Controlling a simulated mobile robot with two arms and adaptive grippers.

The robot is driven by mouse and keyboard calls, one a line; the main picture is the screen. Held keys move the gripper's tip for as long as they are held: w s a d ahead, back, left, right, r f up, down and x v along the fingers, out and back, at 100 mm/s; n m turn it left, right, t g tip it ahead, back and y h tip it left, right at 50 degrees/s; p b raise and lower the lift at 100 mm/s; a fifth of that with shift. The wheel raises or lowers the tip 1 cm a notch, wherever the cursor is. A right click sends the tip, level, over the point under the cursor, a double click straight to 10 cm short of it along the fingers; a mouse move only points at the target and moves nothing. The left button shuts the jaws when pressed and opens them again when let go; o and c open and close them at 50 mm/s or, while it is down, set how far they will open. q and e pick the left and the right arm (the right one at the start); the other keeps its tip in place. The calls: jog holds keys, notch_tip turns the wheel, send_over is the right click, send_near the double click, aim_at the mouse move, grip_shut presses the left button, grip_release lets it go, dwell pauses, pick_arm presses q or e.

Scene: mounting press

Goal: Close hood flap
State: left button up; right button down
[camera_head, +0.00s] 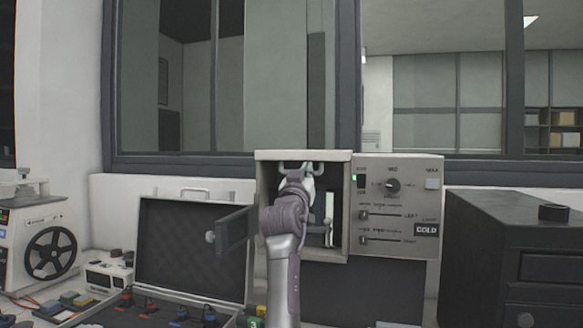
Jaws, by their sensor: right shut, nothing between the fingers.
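The mounting press (303,155) is a light grey box with an open front compartment and a control panel (397,205) on its right. A dark hood flap (236,228) with a round light knob (210,237) stands swung open at the left side of the compartment. My right arm reaches up in front of the opening. My right gripper (298,172) is shut and empty at the upper part of the compartment, to the right of the flap and apart from its knob. The arm hides part of the interior. My left gripper is not in view.
An open black case (190,250) with tools stands left of the press. A white machine with a black wheel (50,252) is at the far left. A black cabinet (510,250) stands at the right. A window frame runs behind.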

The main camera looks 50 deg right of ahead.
jog(key=shift+w+d+f, duration=0.1)
jog(key=shift+d+f, duration=0.05)
jog(key=shift+f, duration=0.55)
jog(key=r+v, duration=0.1)
jog(key=v, duration=1.1)
jog(key=shift+a, duration=0.25)
jog(key=shift+r, duration=0.15)
